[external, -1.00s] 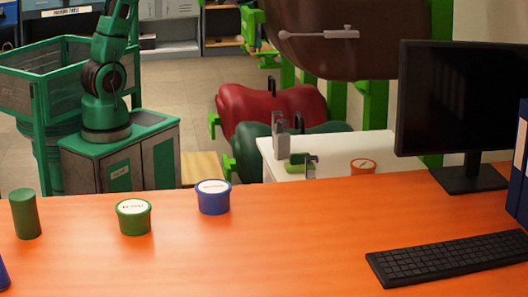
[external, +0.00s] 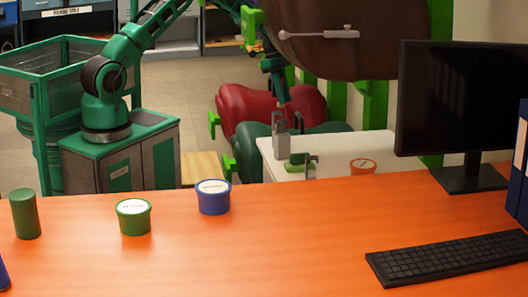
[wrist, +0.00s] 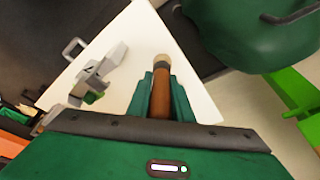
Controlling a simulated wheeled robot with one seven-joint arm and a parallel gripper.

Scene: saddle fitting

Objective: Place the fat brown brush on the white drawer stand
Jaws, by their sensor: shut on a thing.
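My gripper (wrist: 160,95) is shut on the fat brown brush (wrist: 160,98), a thick brown handle with a pale end pointing away in the wrist view. The brush shows over the white top of the drawer stand (wrist: 203,108) there; its height above the top is hard to judge. In the external view the white drawer stand (external: 345,150) is behind the orange desk. My gripper (external: 278,72) hangs near the red saddle there, above and beyond the stand's left end. The brush is too small to make out clearly in that view.
A grey metal tool (external: 281,138) stands at the stand's left end, and an orange tub (external: 362,165) sits at its near side. Red (external: 260,105) and green (wrist: 255,30) saddles lie behind it. A large brown saddle (external: 350,40) hangs above. Much of the white top is clear.

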